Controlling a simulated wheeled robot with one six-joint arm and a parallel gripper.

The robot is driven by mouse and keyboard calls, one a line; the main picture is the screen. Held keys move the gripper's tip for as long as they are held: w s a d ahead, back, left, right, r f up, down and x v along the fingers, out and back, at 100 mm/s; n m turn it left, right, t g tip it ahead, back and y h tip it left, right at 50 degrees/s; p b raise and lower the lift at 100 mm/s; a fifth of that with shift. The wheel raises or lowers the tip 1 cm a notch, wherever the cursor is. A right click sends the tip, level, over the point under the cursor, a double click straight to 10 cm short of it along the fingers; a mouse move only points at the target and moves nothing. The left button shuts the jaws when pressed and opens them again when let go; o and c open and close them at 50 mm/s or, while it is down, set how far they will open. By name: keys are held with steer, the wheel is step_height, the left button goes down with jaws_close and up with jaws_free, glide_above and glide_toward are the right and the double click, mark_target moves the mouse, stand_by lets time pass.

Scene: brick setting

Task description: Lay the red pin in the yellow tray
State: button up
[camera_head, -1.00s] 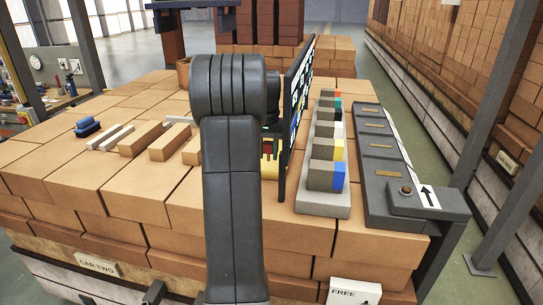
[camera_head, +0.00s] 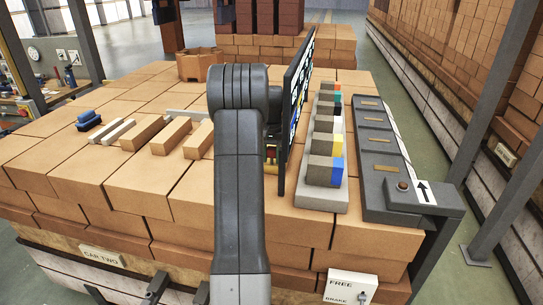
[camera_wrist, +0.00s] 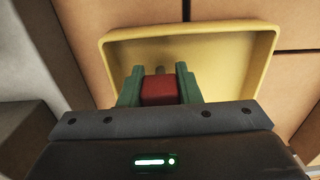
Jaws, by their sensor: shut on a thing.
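The red pin (camera_wrist: 160,91) shows in the wrist view as a dark red block between the green fingers of my gripper (camera_wrist: 158,80). My gripper is shut on it. A small grey-brown tip shows just beyond the red part. The yellow tray (camera_wrist: 112,60) lies around and beyond the fingertips, with its far rim and both side walls in view. The pin is over the tray's inside; I cannot tell whether it touches the floor. My gripper body hides the tray's near side. In the head view my arm and a dark panel hide nearly all of the pin and tray.
The dark upright panel (camera_head: 291,115) stands right beside my arm. Right of it are a grey rack of coloured-ended blocks (camera_head: 320,199) and a dark console (camera_head: 381,178). Loose bricks (camera_head: 172,136) and blue pieces (camera_head: 88,121) lie to the left. A brown container (camera_head: 200,65) stands behind.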

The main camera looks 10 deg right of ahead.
mark_target(271, 149)
steer(key=shift+f, duration=0.2)
steer(key=o, duration=1.1)
step_height(271, 149, up, 12)
steer(key=shift+r+b, duration=0.25)
steer(key=shift+b, duration=0.9)
